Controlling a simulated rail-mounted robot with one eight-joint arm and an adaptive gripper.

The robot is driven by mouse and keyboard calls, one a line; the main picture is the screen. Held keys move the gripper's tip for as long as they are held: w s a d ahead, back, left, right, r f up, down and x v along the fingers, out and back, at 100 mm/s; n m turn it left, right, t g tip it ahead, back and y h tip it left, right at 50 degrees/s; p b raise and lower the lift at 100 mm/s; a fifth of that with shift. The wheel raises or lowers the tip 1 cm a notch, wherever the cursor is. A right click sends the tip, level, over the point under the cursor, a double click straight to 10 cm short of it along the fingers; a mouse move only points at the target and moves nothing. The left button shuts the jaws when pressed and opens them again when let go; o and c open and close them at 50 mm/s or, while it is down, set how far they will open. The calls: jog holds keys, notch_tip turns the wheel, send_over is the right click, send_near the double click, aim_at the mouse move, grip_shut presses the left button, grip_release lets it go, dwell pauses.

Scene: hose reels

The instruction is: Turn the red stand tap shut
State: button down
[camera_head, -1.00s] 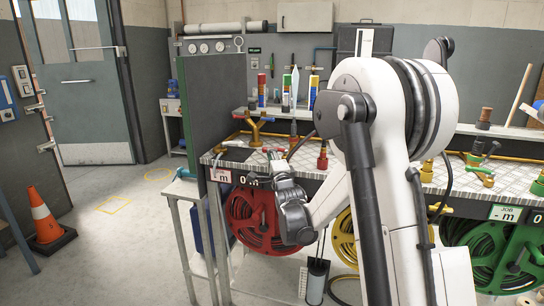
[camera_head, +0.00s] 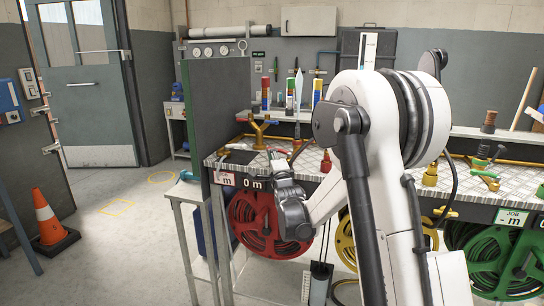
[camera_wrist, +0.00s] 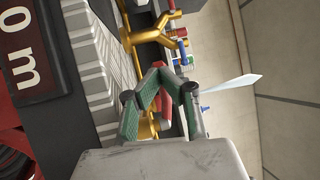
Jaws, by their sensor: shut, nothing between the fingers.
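My gripper (camera_wrist: 160,80) has green fingers, which meet at the tips in the wrist view. A red lever (camera_wrist: 164,98) shows in the gap behind the fingers, with a brass tap body (camera_wrist: 148,128) beside it. I cannot tell whether the fingers touch the lever. In the head view my gripper (camera_head: 279,160) is over the front edge of the bench, above the red hose reel (camera_head: 262,225). A dark red tap-like fitting (camera_head: 299,147) stands just behind it, and my wrist hides part of this area. I cannot tell how far the tap is turned.
A forked brass tap (camera_head: 259,132) stands on the chequered bench top (camera_head: 232,162); a forked brass tap also shows in the wrist view (camera_wrist: 160,35). A green-grey panel (camera_head: 215,125) rises at the bench's left end. A cone (camera_head: 48,218) stands on the open floor.

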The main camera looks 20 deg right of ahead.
jog(key=s+a+f, duration=0.3)
jog(key=s+a, duration=0.6)
jog(key=s, duration=0.2)
jog(key=s+a+r+n+g+y+p, duration=0.2)
jog(key=s+a+r+n+g+p, duration=0.1)
jog(key=s+r+n, duration=0.3)
jog(key=s+a+r+n+g+y+p, duration=0.2)
jog(key=s+a+r+n+g+p, duration=0.1)
jog(key=s+n, duration=0.3)
jog(key=s+d+f+n+g+p, duration=0.1)
jog(key=s+n+g+p, duration=0.3)
jog(key=s, duration=2.2)
jog(key=n+g, duration=0.3)
jog(key=n, duration=0.1)
jog(key=shift+s+f+h+p, duration=0.35)
jog(key=shift+h+p, duration=0.05)
jog(key=c, duration=2.4)
grip_release()
